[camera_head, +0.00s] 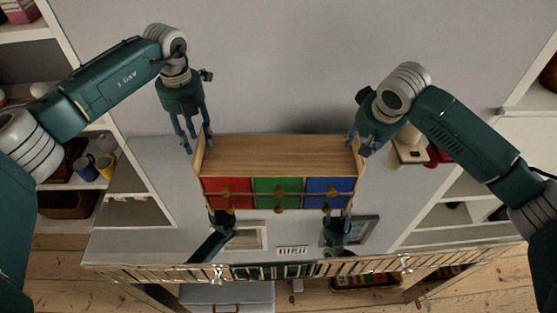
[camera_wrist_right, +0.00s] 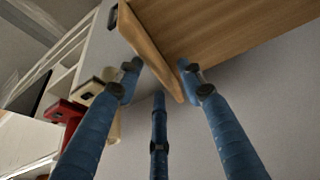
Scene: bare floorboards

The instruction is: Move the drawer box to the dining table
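The drawer box (camera_head: 276,157) is pale wood with red, green and blue drawer fronts and small brass-coloured knobs. It is in the middle of the head view, level, drawers facing me. My left gripper (camera_head: 198,143) has its fingers on both sides of the box's left side panel. My right gripper (camera_head: 360,143) is at the right side panel in the same way. In the right wrist view, the panel edge (camera_wrist_right: 154,52) lies between the fingers of my right gripper (camera_wrist_right: 160,68), which appear to touch it. What is under the box is hidden. I cannot identify a dining table.
Shelving stands at left and right; mugs (camera_head: 88,167) and a brown basket (camera_head: 68,204) are on the left. Picture frames (camera_head: 350,231) show below the box. A slatted rail (camera_head: 280,271) crosses the lower view, with a grey case (camera_head: 228,294) beyond it on the floorboards.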

